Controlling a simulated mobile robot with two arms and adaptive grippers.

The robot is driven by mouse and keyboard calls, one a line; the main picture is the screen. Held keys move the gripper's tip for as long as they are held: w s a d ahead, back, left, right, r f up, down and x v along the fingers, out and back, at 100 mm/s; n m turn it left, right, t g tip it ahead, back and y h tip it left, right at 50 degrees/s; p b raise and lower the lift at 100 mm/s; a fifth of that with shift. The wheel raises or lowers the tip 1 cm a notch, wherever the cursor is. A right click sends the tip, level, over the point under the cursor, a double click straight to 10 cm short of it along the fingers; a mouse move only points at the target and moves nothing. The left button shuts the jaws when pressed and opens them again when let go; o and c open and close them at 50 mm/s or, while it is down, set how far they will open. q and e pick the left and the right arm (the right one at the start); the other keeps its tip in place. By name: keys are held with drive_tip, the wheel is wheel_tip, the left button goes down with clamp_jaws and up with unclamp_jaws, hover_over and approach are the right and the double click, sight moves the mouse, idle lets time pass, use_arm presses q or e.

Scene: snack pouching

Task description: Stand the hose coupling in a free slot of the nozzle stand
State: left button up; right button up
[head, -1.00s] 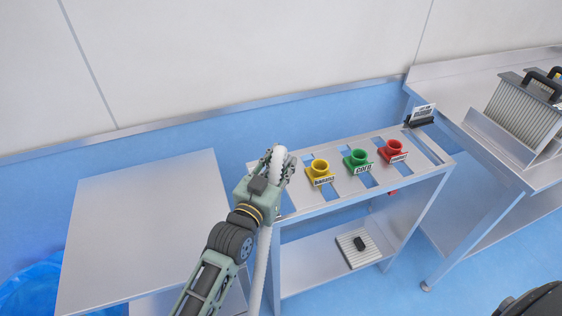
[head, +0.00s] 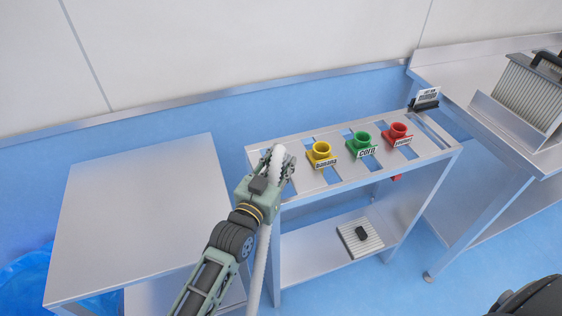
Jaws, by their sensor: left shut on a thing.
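My left gripper (head: 279,163) is shut at the left end of the nozzle stand (head: 307,190). A white hose (head: 261,268) bends over the top of the gripper and hangs down behind my arm. The hose coupling at its end is hidden by the fingers, so I cannot tell its tilt or whether it touches the stand. The stand's top has open slots. A yellow "banana" nozzle (head: 320,150), a green "corn" nozzle (head: 361,140) and a red nozzle (head: 397,131) stand in a row to the right of the gripper. My right gripper is not in view.
A bare steel table (head: 130,215) is at the left. A ribbed mat (head: 350,244) with a small black object (head: 361,233) lies on the lower shelf. A black label holder (head: 424,104) stands at the stand's far right, beside another steel bench (head: 480,120).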

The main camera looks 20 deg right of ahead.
use_arm(q)
drive_tip(key=shift+f, duration=0.2)
idle(0.5)
drive_tip(key=shift+f, duration=0.3)
idle(0.5)
drive_tip(key=o, duration=0.9)
wheel_tip(320, 180, up, 10)
drive_tip(key=shift+r, duration=0.1)
idle(0.4)
